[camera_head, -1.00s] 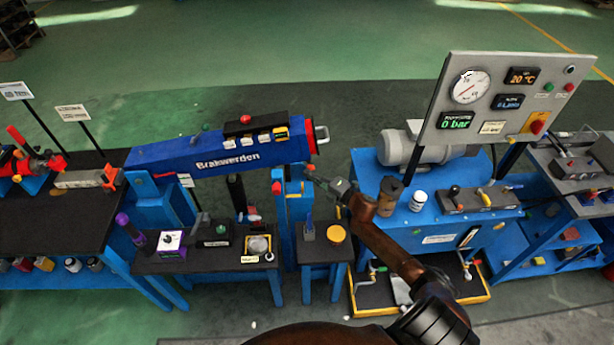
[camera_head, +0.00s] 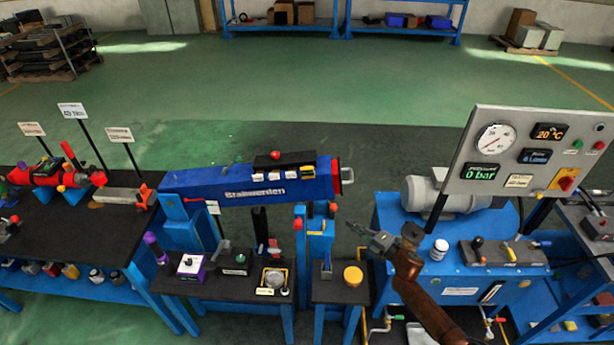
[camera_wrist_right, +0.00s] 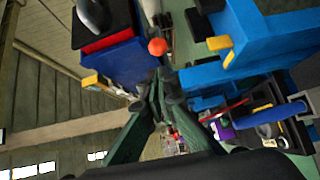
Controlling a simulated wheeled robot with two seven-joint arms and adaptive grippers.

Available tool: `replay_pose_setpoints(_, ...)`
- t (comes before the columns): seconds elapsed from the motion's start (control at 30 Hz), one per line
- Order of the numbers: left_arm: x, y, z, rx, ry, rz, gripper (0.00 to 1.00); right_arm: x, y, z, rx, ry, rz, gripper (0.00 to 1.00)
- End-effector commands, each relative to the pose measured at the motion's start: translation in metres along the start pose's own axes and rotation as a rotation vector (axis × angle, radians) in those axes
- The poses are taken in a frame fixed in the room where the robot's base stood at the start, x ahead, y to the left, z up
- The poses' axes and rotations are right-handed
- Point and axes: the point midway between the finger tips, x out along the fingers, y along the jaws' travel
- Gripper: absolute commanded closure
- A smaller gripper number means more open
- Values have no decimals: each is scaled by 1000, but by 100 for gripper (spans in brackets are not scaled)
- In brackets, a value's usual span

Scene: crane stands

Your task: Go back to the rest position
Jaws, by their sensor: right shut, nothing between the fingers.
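My right gripper (camera_head: 362,232) is shut and empty at the end of my brown right arm, in the middle right of the head view. It hangs in the air between the blue crane boom's end (camera_head: 262,183) and the blue pump bench (camera_head: 470,285). In the right wrist view its dark green fingers (camera_wrist_right: 158,92) come together near the centre, with the boom's end (camera_wrist_right: 125,70) and a red knob (camera_wrist_right: 157,46) beyond them. My left gripper is not in view.
The control panel (camera_head: 470,160) with a gauge stands at right. Low tables (camera_head: 325,291) with small parts stand below the boom. A black-topped bench (camera_head: 90,235) is at left. Green floor (camera_head: 330,90) lies open behind, with blue shelves (camera_head: 345,20) at the back.

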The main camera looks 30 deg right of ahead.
Motion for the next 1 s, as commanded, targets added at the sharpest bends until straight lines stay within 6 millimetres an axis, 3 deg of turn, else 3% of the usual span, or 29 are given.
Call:
replay_pose_setpoints(0.27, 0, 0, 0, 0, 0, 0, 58, -6, -9, -4, 58, -50, -16, 100)
replay_pose_setpoints(0.47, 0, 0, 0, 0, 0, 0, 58, -32, -46, -29, 353, -268, -105, 100)
replay_pose_setpoints(0.67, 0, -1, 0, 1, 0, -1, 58, -94, -94, -72, 734, -540, -254, 100)
replay_pose_setpoints(0.8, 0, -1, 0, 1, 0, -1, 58, -152, -120, -114, 987, -722, -381, 100)
replay_pose_setpoints(1.0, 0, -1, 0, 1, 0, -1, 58, -218, -133, -166, 1216, -898, -527, 100)
